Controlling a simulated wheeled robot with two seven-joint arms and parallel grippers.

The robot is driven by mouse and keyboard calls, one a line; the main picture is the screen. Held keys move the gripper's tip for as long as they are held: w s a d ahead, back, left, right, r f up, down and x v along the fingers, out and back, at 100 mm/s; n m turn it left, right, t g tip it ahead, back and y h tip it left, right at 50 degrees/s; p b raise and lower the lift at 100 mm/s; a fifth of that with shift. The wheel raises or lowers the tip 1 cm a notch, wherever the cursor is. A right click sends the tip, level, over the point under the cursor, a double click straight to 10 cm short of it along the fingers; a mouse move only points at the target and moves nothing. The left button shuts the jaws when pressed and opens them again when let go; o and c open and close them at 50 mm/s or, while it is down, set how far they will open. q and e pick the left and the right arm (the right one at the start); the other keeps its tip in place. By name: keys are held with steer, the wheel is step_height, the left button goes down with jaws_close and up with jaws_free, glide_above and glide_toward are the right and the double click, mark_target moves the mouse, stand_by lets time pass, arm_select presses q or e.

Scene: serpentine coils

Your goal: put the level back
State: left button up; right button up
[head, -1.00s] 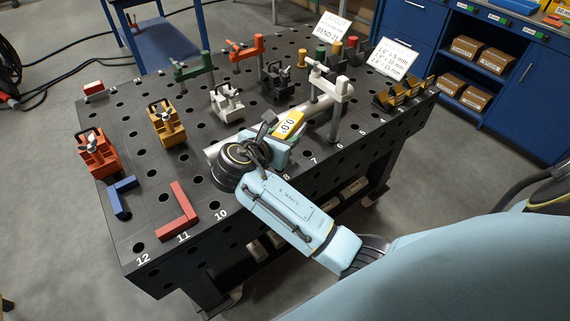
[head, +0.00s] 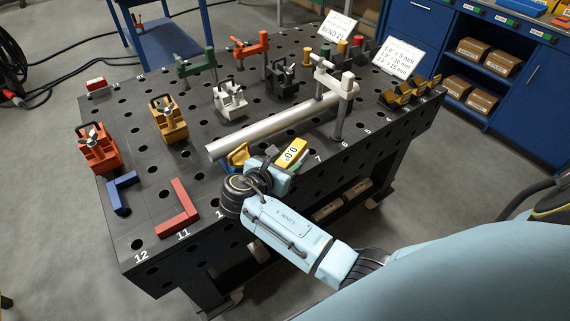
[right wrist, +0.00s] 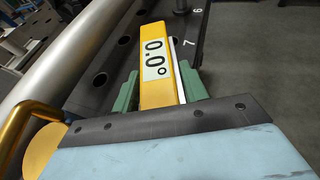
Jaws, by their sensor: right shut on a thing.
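The level is a yellow bar with a white "0.0°" display (head: 293,151), also in the right wrist view (right wrist: 157,65). My right gripper (head: 281,163) is shut on it; its green fingers (right wrist: 158,92) lie on either side of the level in the right wrist view. The level is beside the silver tube (head: 265,129), on the side of the table's near edge, and apart from it. Whether its underside touches the table is hidden. The tube lies along the table under a white-topped clamp (head: 341,100). My left gripper is not in view.
The black holed table (head: 160,205) carries orange (head: 98,150) and yellow (head: 170,120) clamping blocks, and blue and red (head: 180,212) angle pieces. A yellow-and-blue item (head: 238,156) stands close by my right gripper.

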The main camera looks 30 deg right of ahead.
steer(key=shift+f, duration=0.1)
steer(key=o, duration=1.1)
steer(key=shift+c, duration=0.2)
steer(key=shift+s+a+r, duration=0.1)
steer(key=shift+a+r, duration=0.15)
steer(key=shift+a, duration=0.1)
steer(key=p+v, duration=0.1)
steer(key=v, duration=1)
steer(key=shift+s, duration=0.2)
